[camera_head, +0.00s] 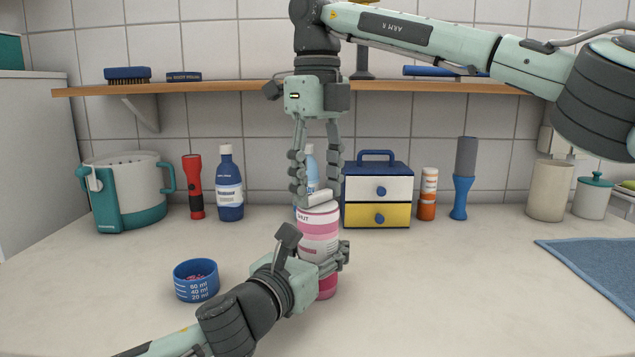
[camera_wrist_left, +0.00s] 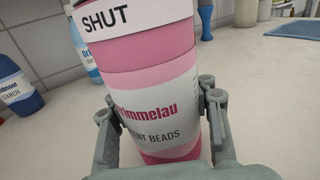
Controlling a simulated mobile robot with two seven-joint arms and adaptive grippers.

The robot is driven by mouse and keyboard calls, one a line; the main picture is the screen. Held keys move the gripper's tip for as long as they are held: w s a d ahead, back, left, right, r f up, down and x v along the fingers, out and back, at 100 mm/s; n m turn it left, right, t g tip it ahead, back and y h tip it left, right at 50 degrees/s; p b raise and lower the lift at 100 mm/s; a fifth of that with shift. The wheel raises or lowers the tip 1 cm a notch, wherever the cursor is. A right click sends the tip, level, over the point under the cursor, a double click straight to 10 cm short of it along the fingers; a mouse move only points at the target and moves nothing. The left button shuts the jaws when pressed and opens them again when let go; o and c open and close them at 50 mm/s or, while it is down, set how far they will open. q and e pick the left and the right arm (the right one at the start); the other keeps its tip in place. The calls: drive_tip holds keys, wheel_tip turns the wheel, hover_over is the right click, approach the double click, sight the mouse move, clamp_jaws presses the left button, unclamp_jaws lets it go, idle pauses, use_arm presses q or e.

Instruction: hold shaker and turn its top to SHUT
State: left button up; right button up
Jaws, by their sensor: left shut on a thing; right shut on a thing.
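The pink shaker (camera_head: 319,240) stands on the counter in the middle of the head view. It also fills the middle of the left wrist view (camera_wrist_left: 150,90), where it looks tilted and its label reads "...immelau ...ent beads". Near its top a white band (camera_wrist_left: 110,18) carries the word SHUT; part of that word also shows in the head view. My left gripper (camera_head: 325,262) is shut around the shaker's body from the left front. My right gripper (camera_head: 317,192) points down from above and is shut on the shaker's top (camera_head: 318,204). The fingers partly hide the top.
A blue measuring cup (camera_head: 196,281) with pink contents stands at front left. Behind are a teal-white basket (camera_head: 140,185), red torch (camera_head: 194,188), blue bottle (camera_head: 230,185), small drawer box (camera_head: 378,195), orange bottle (camera_head: 428,195) and blue-grey item (camera_head: 463,180). A shelf (camera_head: 220,86) runs above.

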sight(318, 192)
drive_tip(key=o, duration=1.2)
drive_tip(key=shift+r, duration=0.1)
wheel_tip(318, 192, up, 12)
drive_tip(key=shift+f, duration=0.1)
use_arm(q)
drive_tip(key=o, duration=1.5)
drive_tip(key=shift+o, duration=0.2)
